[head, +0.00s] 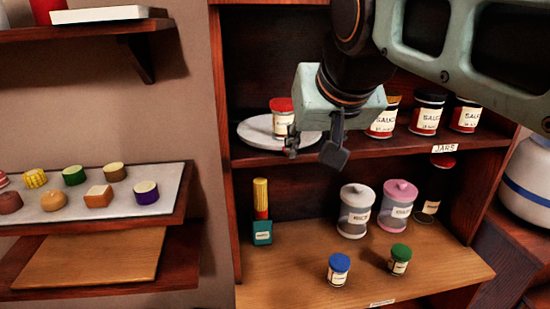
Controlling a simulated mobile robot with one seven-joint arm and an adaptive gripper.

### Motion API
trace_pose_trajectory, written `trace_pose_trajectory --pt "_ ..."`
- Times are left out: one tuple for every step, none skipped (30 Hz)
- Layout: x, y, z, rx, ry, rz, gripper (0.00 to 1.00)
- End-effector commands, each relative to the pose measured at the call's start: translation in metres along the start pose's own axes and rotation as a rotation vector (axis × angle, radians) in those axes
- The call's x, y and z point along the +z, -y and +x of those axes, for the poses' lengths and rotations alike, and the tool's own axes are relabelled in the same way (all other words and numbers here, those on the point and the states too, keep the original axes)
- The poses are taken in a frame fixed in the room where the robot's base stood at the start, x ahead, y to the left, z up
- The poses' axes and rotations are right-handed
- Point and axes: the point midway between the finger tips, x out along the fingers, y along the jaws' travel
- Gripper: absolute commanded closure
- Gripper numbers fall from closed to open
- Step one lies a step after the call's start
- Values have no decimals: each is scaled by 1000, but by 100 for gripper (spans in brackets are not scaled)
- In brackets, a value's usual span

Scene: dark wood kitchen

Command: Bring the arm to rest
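My gripper (313,153) hangs from my arm in front of the upper shelf of the dark wood cabinet. Its two fingers point down and stand apart, with nothing seen between them. A red-lidded jar (282,122) stands on a round white plate (254,137) on that shelf, just left of and behind my gripper. My arm comes in from the upper right and covers part of the upper shelf.
Sauce jars (427,113) stand on the upper shelf at right. Below are two lidded canisters (356,211), a dark bottle (434,189), blue-lidded (339,270) and green-lidded (400,260) jars, and a yellow-topped item (261,200). A tray (92,214) of food pieces is at left.

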Motion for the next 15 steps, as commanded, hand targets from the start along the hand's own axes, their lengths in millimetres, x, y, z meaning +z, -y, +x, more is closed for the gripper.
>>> trace_pose_trajectory --pt "17 7 -7 -1 -5 -25 67" --pt "30 4 -2 3 12 -24 67" --pt "49 -2 4 9 38 -20 67" --pt "65 -5 9 11 58 -17 67" --pt "81 -8 14 16 79 -13 67" --pt "101 -12 20 19 104 -10 67" --pt "115 -15 24 22 122 -4 67" --pt "130 -18 28 23 140 -1 67" --pt "148 -21 33 26 161 4 67" --pt "161 -23 36 28 178 8 67" --pt "174 -24 40 29 193 13 67" --pt "191 -26 44 30 214 18 67" --pt "204 -28 46 31 228 23 67" --pt "217 -29 49 32 243 28 67" --pt "204 -28 37 30 240 25 67"
